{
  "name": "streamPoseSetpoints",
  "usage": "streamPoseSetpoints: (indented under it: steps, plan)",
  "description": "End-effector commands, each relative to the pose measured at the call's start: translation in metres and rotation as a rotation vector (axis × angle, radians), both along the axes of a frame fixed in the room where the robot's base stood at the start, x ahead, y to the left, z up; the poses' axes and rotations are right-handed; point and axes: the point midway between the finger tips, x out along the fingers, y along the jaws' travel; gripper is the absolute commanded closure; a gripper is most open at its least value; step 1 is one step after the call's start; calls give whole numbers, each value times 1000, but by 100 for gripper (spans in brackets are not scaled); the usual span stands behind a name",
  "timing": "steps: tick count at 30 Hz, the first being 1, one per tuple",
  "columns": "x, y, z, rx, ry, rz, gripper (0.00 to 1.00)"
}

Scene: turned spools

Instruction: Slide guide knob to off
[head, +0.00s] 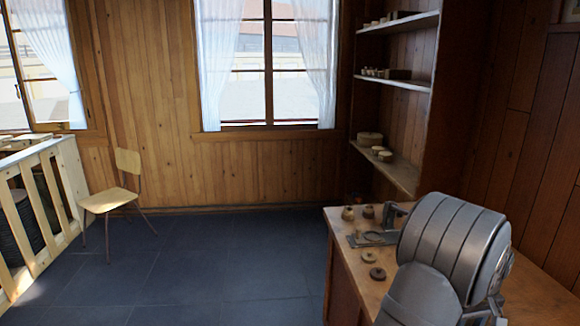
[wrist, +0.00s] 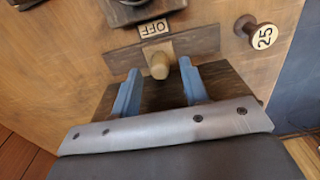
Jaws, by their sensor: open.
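The guide knob (wrist: 160,66) is a pale round wooden peg on a dark wooden strip (wrist: 190,44), seen in the wrist view. A plate reading OFF (wrist: 154,28) lies just beyond the knob and appears upside down. My gripper (wrist: 160,76) has two blue fingers spread apart, one on each side of the knob in the picture. A gap shows on both sides, and I cannot tell how far above the strip the fingertips are. In the head view my grey arm covers part of the workbench (head: 348,282), and the fingers and guide knob do not show.
A spool marked 25 (wrist: 263,37) is at the right of the wrist view, near the bench edge. A dark block (wrist: 140,8) lies beyond the OFF plate. In the head view, small wooden spools (head: 348,213) and dark rings (head: 377,273) sit on the bench.

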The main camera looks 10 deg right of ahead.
Motion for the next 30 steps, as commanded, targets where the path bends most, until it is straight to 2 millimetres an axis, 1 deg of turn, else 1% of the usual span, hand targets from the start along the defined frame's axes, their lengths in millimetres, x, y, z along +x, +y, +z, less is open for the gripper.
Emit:
streamPoseSetpoints:
  steps: [9,15,18,25,29,30]
  plan:
    - [0,0,27,-1,-1,0,59]
    - [0,0,40,0,0,0,59]
    - [0,0,43,0,0,0,59]
    - [0,0,43,0,0,0,59]
    - [0,0,43,0,0,0,84]
    - [0,0,43,0,0,0,92]
